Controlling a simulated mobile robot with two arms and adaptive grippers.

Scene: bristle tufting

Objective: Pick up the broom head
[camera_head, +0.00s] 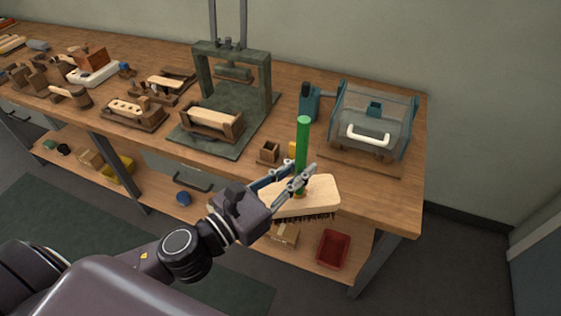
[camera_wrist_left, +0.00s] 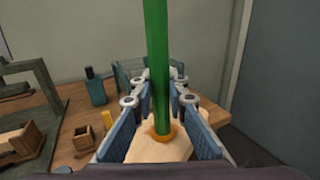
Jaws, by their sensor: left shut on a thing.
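The broom head (camera_head: 318,191) is a pale wooden block with dark bristles facing down, at the front edge of the workbench in the head view. A green upright rod (camera_head: 303,142) with an orange collar stands on its top. My left gripper (camera_head: 301,178) is shut on this rod, just above the block. In the left wrist view, the rod (camera_wrist_left: 158,50) rises between the blue-padded fingers, and the block's top (camera_wrist_left: 158,150) lies below. Whether the bristles touch the bench cannot be told. My right gripper is not in view.
The wooden workbench (camera_head: 385,190) holds a clear-covered machine (camera_head: 370,115) behind the broom head and a green press (camera_head: 232,85) to the left. A small wooden box (camera_head: 268,152) stands close by. A red bin (camera_head: 333,250) is on the lower shelf.

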